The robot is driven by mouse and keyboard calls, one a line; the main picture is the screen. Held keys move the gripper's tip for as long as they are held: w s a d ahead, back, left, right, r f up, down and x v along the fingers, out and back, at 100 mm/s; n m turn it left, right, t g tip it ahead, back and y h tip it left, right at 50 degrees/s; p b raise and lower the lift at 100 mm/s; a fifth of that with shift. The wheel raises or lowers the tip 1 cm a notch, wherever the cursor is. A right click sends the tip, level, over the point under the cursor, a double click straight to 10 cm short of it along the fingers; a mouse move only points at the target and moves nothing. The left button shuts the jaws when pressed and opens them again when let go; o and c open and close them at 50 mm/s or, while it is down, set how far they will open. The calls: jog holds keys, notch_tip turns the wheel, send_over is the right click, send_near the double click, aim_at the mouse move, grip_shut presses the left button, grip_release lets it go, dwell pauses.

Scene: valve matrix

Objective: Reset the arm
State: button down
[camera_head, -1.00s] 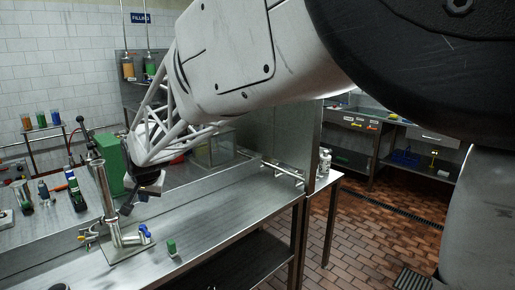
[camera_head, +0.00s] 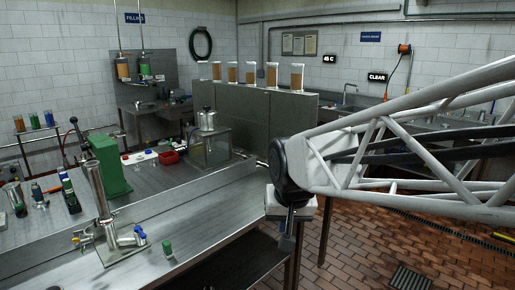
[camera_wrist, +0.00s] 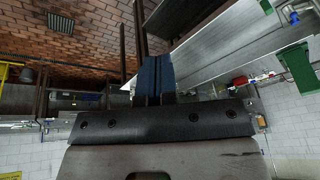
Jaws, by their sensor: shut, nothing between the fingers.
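My gripper (camera_head: 291,238) hangs at the right of the steel table (camera_head: 210,235) in the head view, near its right end, with the fingers pointing down. It is empty and apart from the valve pieces. In the wrist view the two dark blue fingers (camera_wrist: 152,80) are pressed together with nothing between them. A steel pipe stand with a blue and a yellow valve handle (camera_head: 118,238) stands upright at the table's left front.
A green machine (camera_head: 108,165) and a glass box with a metal pot (camera_head: 210,147) stand farther back on the table. Several orange-filled containers (camera_head: 250,73) line a steel partition (camera_head: 262,115). Open tiled floor (camera_head: 375,250) lies to the right.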

jog(key=s+d+f, duration=0.2)
jog(key=s+d, duration=0.4)
jog(key=s, duration=0.2)
jog(key=s+d+f+g+h, duration=0.1)
jog(key=s+d+f, duration=0.2)
jog(key=s+d, duration=0.3)
jog(key=s, duration=0.3)
jog(key=shift+d+m, duration=0.3)
jog(key=shift+d, duration=0.05)
